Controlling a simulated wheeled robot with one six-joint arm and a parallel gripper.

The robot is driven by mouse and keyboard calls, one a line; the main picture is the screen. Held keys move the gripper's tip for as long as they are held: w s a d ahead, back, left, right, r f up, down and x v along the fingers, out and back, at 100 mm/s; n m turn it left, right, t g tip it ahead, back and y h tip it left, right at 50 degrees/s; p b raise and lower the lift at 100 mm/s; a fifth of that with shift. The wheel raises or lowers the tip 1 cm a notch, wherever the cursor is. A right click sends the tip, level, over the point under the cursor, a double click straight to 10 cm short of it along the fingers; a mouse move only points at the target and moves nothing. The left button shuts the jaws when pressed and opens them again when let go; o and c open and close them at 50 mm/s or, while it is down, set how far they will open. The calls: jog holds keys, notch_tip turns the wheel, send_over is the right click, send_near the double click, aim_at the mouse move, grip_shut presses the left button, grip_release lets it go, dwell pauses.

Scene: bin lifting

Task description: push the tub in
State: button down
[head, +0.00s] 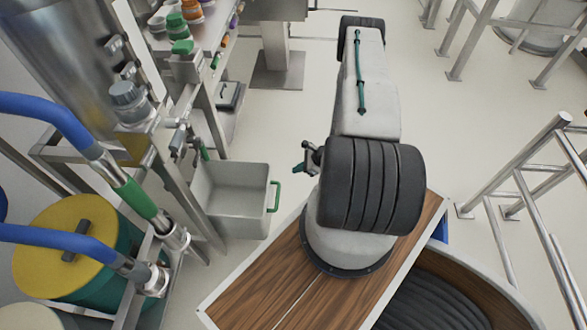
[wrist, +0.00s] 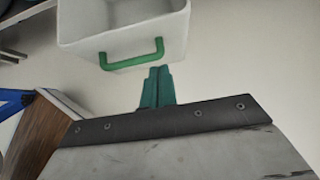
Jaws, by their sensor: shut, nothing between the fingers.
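The tub (head: 233,204) is a light grey open bin with a green handle (head: 274,196) on its right side. It stands on the floor beside the metal frame in the head view, and looks empty there. My gripper (head: 311,163) is to the right of the tub, and the arm hides part of it. In the wrist view the tub (wrist: 120,22) is at the top, with its green handle (wrist: 132,56) facing me. The green fingers of my gripper (wrist: 158,72) are shut and empty. They point toward the handle, with a small gap in the picture.
A metal shelf frame (head: 205,140) stands behind and left of the tub. Blue hoses (head: 50,115) and a yellow-topped drum (head: 65,240) are at the left. A metal railing (head: 520,170) is at the right.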

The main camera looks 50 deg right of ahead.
jog(key=shift+w+a+f, duration=0.85)
jog(key=shift+w+a, duration=0.1)
jog(key=shift+w, duration=0.25)
jog(key=shift+w+a+f, duration=0.9)
jog(key=shift+w+a, duration=0.05)
jog(key=shift+w, duration=0.3)
jog(key=shift+w+a+f, duration=0.85)
jog(key=shift+w+a, duration=0.1)
jog(key=shift+w, duration=0.25)
jog(key=shift+w, duration=0.1)
